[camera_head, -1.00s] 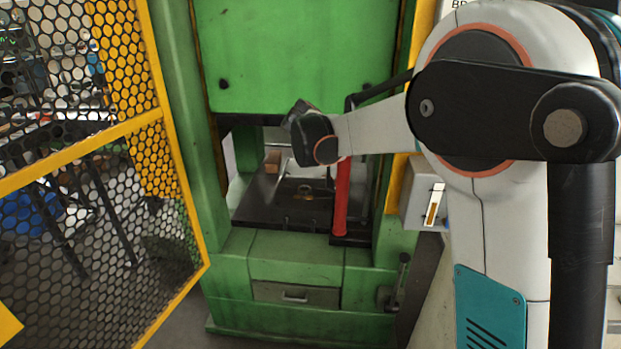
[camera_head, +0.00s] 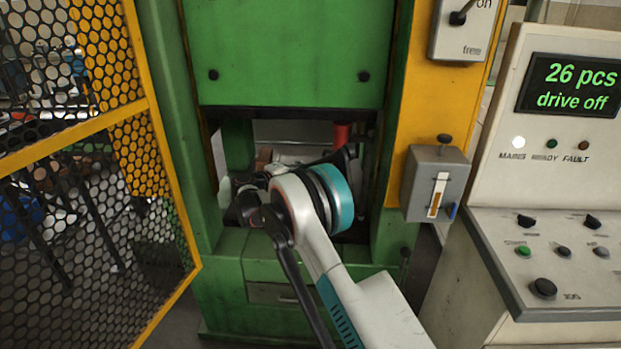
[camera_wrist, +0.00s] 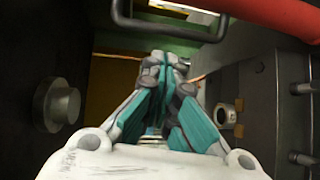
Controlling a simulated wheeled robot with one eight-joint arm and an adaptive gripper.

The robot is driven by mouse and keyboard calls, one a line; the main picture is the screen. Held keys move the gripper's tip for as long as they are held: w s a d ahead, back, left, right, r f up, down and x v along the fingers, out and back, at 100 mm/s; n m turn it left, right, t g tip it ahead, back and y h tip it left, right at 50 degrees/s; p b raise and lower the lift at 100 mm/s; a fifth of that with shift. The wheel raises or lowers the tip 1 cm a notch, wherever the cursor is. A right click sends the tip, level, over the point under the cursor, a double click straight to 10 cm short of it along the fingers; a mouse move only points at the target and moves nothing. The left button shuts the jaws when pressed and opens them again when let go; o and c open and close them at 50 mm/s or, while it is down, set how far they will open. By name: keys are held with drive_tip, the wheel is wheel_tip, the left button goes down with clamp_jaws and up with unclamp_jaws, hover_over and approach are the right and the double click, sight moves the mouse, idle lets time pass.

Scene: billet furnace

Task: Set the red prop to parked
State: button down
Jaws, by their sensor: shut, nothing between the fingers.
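The red prop (camera_head: 342,134) stands at the right side of the green press opening. Only its upper part shows in the head view; my arm hides the rest. In the wrist view, the red prop (camera_wrist: 285,14) crosses the top right corner, beyond and to the right of my fingertips. My gripper (camera_wrist: 168,64) is shut and empty, its fingers together, apart from the prop. A dark bent handle (camera_wrist: 165,29) crosses the top of the wrist view, ahead of the fingertips. In the head view, my arm reaches into the opening and the fingers cannot be made out.
The green press frame (camera_head: 174,150) bounds the opening on both sides. A yellow mesh guard (camera_head: 170,208) stands at left. A grey lever box (camera_head: 422,170) is on the right post. The control console's screen (camera_head: 578,87) reads "26 pcs drive off".

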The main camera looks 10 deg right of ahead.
wheel_tip(320, 180, down, 5)
drive_tip(key=w+a+h, duration=0.1)
drive_tip(key=a, duration=0.1)
drive_tip(key=shift+w+a+f+t+b, duration=0.2)
drive_tip(key=shift+w+a+t+b, duration=0.05)
drive_tip(key=shift+a+t+b, duration=0.15)
drive_tip(key=shift+w+d, duration=0.1)
drive_tip(key=shift+d, duration=0.05)
